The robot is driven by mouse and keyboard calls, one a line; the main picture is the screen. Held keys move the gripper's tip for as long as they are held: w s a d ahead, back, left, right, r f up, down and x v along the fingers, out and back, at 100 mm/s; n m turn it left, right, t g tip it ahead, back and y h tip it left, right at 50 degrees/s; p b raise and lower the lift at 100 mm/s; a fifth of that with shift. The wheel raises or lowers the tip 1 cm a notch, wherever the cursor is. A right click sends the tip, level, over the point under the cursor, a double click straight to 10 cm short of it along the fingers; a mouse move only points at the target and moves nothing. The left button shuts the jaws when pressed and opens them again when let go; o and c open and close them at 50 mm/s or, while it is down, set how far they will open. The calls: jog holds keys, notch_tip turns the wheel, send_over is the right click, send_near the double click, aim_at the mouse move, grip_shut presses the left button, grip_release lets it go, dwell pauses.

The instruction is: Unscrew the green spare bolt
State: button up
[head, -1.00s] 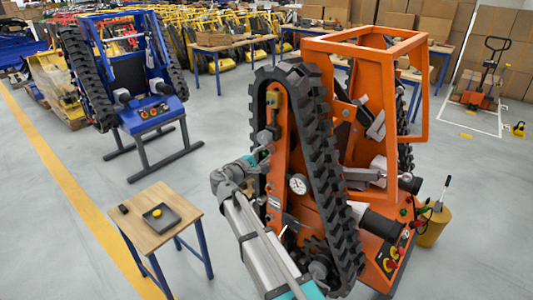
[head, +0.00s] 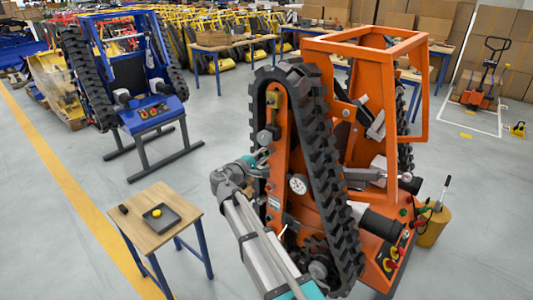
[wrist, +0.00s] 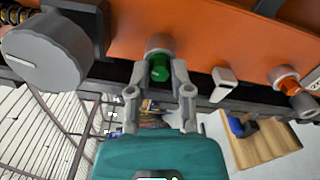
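The green bolt (wrist: 160,67) sits in a round grey boss on the orange carrier side plate in the wrist view. My gripper (wrist: 161,72) reaches up to it, one grey finger on each side of the bolt head. Whether both fingertips press on the bolt or leave a thin gap is not clear. In the head view my gripper (head: 264,153) is at the left side of the orange tracked carrier (head: 365,42), close to the plate inside the track loop. The green bolt is too small or hidden to make out there.
In the wrist view a large grey knob (wrist: 48,50) stands left of the bolt, a light grey lever (wrist: 223,83) and an orange-ended fitting (wrist: 288,84) to its right. In the head view a small wooden table (head: 151,231) with a dark tray (head: 160,216) stands left of my arm.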

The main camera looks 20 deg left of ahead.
grip_shut()
jog(key=n, duration=0.6)
jog(key=shift+n, duration=1.9)
jog(key=shift+n, duration=0.5)
jog(key=n, duration=0.3)
jog(key=shift+n, duration=0.4)
jog(key=n, duration=0.4)
jog(key=shift+n, duration=0.4)
